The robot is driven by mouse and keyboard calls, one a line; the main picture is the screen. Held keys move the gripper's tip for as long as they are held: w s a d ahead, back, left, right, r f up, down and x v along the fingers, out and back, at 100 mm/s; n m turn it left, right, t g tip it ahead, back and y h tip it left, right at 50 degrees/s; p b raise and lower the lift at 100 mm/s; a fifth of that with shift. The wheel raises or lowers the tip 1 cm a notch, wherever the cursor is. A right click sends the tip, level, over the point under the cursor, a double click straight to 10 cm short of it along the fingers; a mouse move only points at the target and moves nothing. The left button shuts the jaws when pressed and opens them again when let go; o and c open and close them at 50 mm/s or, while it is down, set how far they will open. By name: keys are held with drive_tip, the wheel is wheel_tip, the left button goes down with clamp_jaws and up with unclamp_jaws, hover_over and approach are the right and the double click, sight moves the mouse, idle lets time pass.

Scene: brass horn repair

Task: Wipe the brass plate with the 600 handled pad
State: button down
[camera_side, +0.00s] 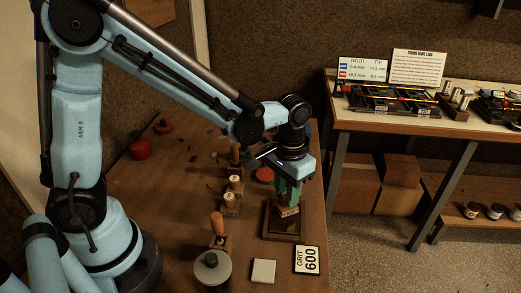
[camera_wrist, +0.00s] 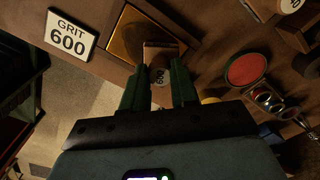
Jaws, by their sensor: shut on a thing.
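My gripper (camera_side: 289,194) points down over the brass plate (camera_side: 284,224), which lies on a dark base on the brown bench. Its green fingers are shut on the 600 handled pad (camera_side: 288,211). The block overlaps one end of the plate (camera_wrist: 132,34). I cannot tell whether it touches the surface. The fingers hide most of the handle.
A "GRIT 600" card (camera_side: 307,260) lies beside the plate, near a pale square block (camera_side: 263,271) and a round grey tin (camera_side: 212,270). Other handled pads (camera_side: 231,203) stand left of the plate. A red disc (camera_side: 264,175) lies behind. A second table (camera_side: 390,125) stands right.

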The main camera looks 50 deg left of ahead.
drive_tip(key=shift+s+d, duration=2.2)
wheel_tip(320, 180, up, 8)
drive_tip(key=shift+f, duration=0.2)
